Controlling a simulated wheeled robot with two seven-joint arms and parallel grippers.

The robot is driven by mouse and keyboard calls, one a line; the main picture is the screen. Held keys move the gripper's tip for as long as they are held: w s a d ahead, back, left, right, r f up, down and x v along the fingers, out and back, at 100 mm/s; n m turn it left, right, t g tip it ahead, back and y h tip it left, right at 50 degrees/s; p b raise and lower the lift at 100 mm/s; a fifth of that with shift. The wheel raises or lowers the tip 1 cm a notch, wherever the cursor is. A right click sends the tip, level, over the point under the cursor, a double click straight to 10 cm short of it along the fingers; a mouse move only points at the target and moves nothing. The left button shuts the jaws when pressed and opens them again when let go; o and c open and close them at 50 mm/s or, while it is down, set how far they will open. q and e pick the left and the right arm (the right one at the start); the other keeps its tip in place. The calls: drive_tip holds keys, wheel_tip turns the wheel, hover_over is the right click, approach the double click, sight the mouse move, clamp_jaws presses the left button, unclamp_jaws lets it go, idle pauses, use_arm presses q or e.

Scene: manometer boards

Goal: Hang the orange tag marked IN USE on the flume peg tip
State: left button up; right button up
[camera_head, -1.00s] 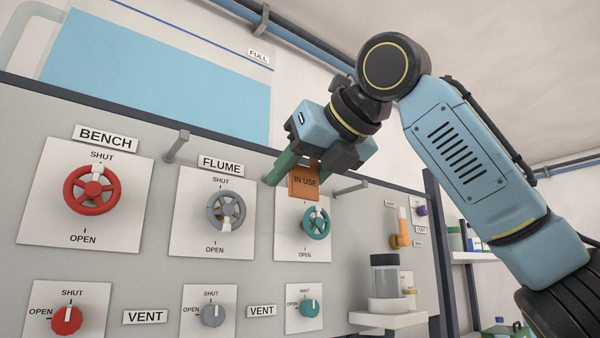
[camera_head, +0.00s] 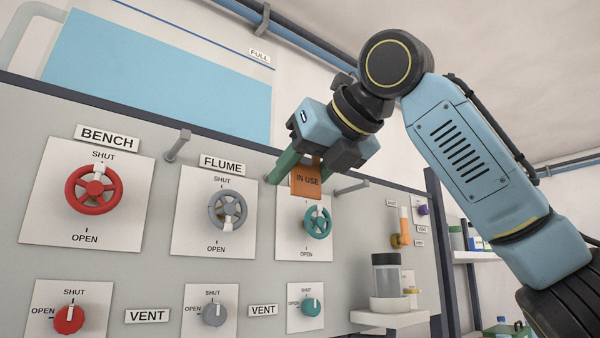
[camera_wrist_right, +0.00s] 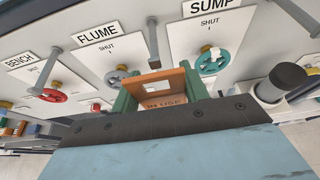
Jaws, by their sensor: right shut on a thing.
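The orange tag (camera_head: 306,190) marked IN USE hangs between the green fingers of my right gripper (camera_head: 293,172), which is shut on it, in front of the board. In the right wrist view the tag (camera_wrist_right: 166,103) shows a wide slot. The flume peg (camera_wrist_right: 152,42) is the grey rod right of the FLUME label, and its tip shows just beyond the tag's upper edge. I cannot tell whether they touch. My left gripper is not in view.
The bench peg (camera_head: 178,146) and another peg (camera_head: 350,187) stick out of the board on either side. Below are the red handwheel (camera_head: 93,190), grey handwheel (camera_head: 227,209) and teal handwheel (camera_head: 317,222). A jar (camera_head: 387,276) stands on a small shelf at lower right.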

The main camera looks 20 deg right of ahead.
drive_tip(key=shift+w+a, duration=0.3)
drive_tip(key=shift+w, duration=0.55)
drive_tip(key=shift+w+a, duration=0.3)
drive_tip(key=shift+w, duration=0.55)
drive_tip(key=shift+w+a, duration=0.3)
drive_tip(key=shift+w, duration=0.55)
idle(1.5)
drive_tip(key=shift+f, duration=0.35)
idle(0.5)
drive_tip(key=o, duration=1)
drive_tip(key=shift+o, duration=0.2)
drive_tip(key=b+v, duration=0.1)
drive_tip(key=v, duration=1.2)
drive_tip(key=shift+s+b, duration=0.25)
drive_tip(key=shift+b, duration=0.1)
